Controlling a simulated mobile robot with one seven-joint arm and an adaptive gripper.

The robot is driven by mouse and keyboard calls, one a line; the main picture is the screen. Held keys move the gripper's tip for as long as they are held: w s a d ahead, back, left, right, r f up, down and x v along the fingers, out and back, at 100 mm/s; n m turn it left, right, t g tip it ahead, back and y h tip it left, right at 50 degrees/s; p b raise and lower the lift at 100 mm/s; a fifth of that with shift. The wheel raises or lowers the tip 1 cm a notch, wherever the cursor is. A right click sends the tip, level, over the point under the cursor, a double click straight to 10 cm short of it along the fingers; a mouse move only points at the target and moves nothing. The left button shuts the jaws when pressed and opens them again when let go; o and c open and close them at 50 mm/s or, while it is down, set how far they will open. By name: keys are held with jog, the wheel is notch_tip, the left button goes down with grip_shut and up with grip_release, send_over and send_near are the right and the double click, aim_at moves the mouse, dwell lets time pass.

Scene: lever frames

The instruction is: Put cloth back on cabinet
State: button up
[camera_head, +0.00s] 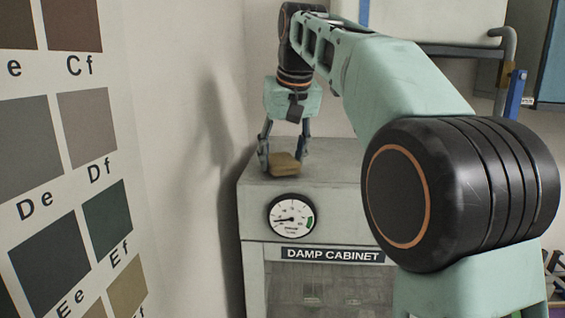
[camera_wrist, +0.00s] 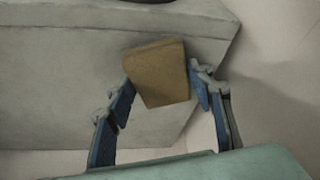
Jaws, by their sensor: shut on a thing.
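The cloth is a tan, folded, block-like piece (camera_head: 284,164), seen at the top of the damp cabinet (camera_head: 340,219) near its left end. It also shows in the wrist view (camera_wrist: 160,76), slightly tilted between the fingers. My gripper (camera_head: 284,158) points down over the cabinet top and is shut on the cloth; its blue-padded fingers (camera_wrist: 161,95) lie on either side of it. The cloth is at or just above the cabinet top; I cannot tell whether it touches.
A round dial gauge (camera_head: 292,220) is on the cabinet front, above the "DAMP CABINET" label (camera_head: 333,255). A wall with a color chart (camera_head: 70,150) stands close on the left. A pipe (camera_head: 507,60) and blue-handled fitting (camera_head: 515,93) are at the upper right. Bare cabinet top shows right of the cloth.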

jog(key=shift+f, duration=0.25)
jog(key=shift+f, duration=0.1)
jog(key=o, duration=1.1)
jog(key=shift+r, duration=0.25)
jog(key=p+v, duration=0.3)
jog(key=v, duration=0.8)
jog(key=shift+s+r, duration=0.25)
jog(key=shift+r, duration=0.05)
jog(key=shift+d, duration=0.1)
